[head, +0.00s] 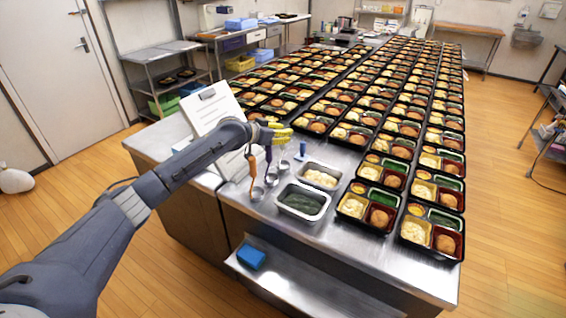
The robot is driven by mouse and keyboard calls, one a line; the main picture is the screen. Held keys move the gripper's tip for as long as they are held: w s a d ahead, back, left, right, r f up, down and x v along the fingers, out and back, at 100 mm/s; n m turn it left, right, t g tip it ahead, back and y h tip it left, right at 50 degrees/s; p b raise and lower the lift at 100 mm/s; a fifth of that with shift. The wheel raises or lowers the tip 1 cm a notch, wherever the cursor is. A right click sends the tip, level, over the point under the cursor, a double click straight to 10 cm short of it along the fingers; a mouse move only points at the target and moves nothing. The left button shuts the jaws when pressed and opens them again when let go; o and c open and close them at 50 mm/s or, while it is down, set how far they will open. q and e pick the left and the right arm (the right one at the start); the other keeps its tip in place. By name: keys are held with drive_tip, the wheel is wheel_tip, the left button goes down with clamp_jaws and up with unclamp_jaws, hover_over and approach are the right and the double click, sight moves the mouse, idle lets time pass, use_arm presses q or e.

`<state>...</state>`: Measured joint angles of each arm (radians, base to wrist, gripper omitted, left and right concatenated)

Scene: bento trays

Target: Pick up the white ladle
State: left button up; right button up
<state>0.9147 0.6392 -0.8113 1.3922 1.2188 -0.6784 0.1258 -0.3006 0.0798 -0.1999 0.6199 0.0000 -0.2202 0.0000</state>
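Several ladles with small metal cups stand in a row by the clipboard at the left end of the steel table. One has an orange handle (252,165) and one a dark purple handle (268,156). The rightmost ladle, which looks like the white ladle (283,163), shows its metal cup and a bit of pale stem; its upper handle is hidden behind my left gripper. My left gripper (283,134), with yellow fingers, is at the top of the ladles. Its finger gap and any contact with a handle are too small to make out. My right gripper is not in view.
A white clipboard sheet (212,112) stands close beside my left forearm. Metal trays of rice (319,176) and dark green food (303,203) sit right of the ladles. A blue-handled tool (301,150) is close by. Rows of filled bento trays (366,205) cover most of the table.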

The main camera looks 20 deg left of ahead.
use_arm(q)
clamp_jaws()
idle(0.4)
